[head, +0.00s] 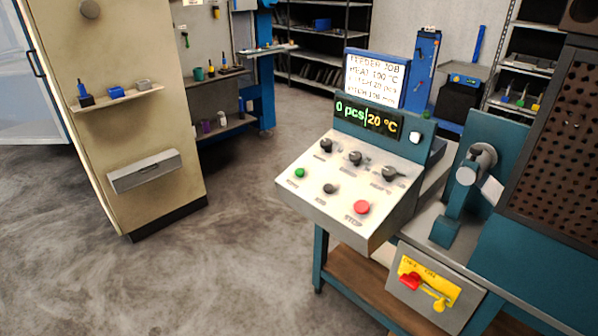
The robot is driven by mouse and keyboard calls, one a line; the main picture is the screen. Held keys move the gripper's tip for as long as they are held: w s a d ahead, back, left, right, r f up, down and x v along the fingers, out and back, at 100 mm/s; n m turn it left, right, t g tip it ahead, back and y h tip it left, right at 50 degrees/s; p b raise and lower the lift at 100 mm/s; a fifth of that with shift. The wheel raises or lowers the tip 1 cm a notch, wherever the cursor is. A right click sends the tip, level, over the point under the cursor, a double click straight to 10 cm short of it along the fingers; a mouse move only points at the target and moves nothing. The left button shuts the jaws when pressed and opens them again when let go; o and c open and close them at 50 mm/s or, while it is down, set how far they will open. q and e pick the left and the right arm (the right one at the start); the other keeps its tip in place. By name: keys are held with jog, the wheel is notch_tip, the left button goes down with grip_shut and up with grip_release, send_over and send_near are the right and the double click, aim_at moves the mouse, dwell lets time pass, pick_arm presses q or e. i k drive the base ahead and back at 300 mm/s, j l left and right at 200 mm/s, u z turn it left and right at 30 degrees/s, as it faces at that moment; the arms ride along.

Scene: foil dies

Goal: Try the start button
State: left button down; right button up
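A sloped, light-coloured control panel (318,211) stands at the centre right. A green button (299,173) is at its left; its label is too small to read. A red button (362,207) is near the front right corner, with a dark knob (329,188) between them. Three dark knobs line the upper row: left (326,145), middle (355,157) and right (389,173). The display (369,117) above reads 0 pcs and 20 °C. A job card (375,77) above it mentions feeder job and heat 100 °C. Neither of my grippers is in view.
Below the panel, a grey box (435,287) carries a red and yellow switch (411,281). A teal machine with a perforated guard (563,135) stands at the right. A beige cabinet (130,95) stands left. The concrete floor (215,250) between them is clear.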

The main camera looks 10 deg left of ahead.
aim_at(300, 172)
jog(key=i+l+u, duration=0.3)
jog(key=l, duration=0.25)
jog(key=i+l+u, duration=0.3)
jog(key=l, duration=0.4)
jog(key=i+l+u, duration=0.2)
jog(key=i+l, duration=0.05)
jog(key=l, duration=0.1)
